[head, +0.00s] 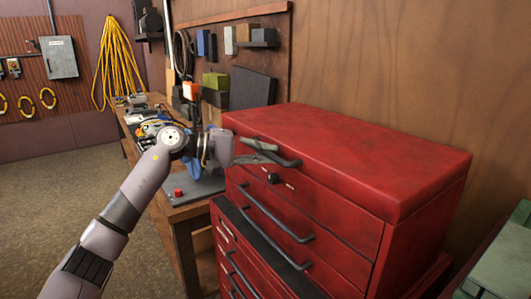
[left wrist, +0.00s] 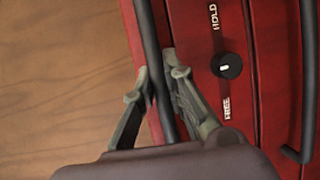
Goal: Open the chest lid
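The red chest (head: 330,215) stands against the wooden wall, and its lid (head: 350,150) lies flat and closed on top. A dark bar handle (head: 286,161) runs along the lid's front; in the left wrist view the bar (left wrist: 149,40) passes between my fingers. My left gripper (head: 268,151) is at the handle's left part. Its fingertips (left wrist: 160,78) close in on both sides of the bar and appear to touch it. A black knob (left wrist: 227,66) sits between the words HOLD and FREE; its exact setting is hard to read. My right gripper is not in view.
Drawers with bar handles (head: 277,219) are below the lid. A cluttered workbench (head: 155,110) stands left of the chest, with tools on a wall board (head: 237,85) above. A greenish object (head: 505,265) is at the lower right. The floor (head: 50,210) at left is clear.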

